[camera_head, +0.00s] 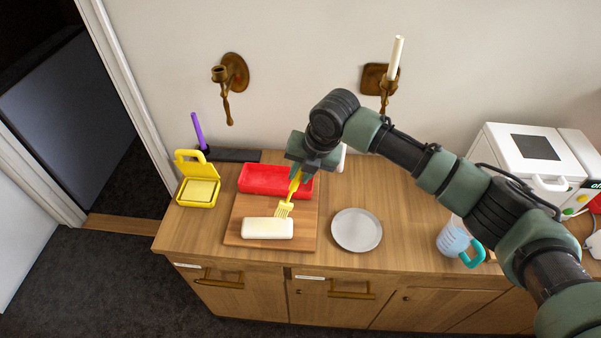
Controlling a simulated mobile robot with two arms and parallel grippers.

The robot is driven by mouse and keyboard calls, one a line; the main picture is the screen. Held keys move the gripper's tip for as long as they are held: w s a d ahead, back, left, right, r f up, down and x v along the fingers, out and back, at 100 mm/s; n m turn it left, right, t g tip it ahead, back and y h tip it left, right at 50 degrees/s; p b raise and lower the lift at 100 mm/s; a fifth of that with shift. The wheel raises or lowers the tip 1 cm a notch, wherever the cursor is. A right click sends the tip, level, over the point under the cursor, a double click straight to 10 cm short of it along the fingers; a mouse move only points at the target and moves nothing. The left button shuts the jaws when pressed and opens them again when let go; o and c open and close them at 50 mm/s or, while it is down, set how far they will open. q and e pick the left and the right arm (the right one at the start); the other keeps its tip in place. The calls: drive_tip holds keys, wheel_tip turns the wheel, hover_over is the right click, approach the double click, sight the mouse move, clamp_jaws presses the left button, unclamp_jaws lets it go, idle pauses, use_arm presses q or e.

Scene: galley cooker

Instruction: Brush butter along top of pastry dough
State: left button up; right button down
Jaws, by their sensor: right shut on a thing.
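The pastry dough (267,228) is a pale rounded block lying on a wooden board (233,218) on the counter. My right gripper (299,172) is shut on a yellow brush (286,206). The brush points down, with its bristle end just above or at the back right edge of the dough; I cannot tell if they touch. An open yellow box (184,202) at the left holds a pale yellow block of butter (200,190). My left gripper is not in view.
A red tray (255,179) lies behind the dough. A grey plate (356,230) sits right of the board. A measuring cup (452,240) with a teal handle and a white appliance (520,155) stand at the right. A purple-handled item (199,130) is at the back left. Candle sconces (235,75) hang above.

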sight(296, 188)
drive_tip(key=shift+r+p, duration=0.7)
drive_tip(key=shift+r, duration=0.45)
drive_tip(key=shift+r, duration=0.1)
drive_tip(key=shift+r+p, duration=0.7)
drive_tip(key=shift+p, duration=0.15)
drive_tip(key=shift+r, duration=0.75)
drive_tip(key=shift+f, duration=0.15)
drive_tip(key=shift+s+a+f, duration=0.2)
drive_tip(key=shift+a+f, duration=0.3)
drive_tip(key=shift+f, duration=0.35)
drive_tip(key=shift+b, duration=0.3)
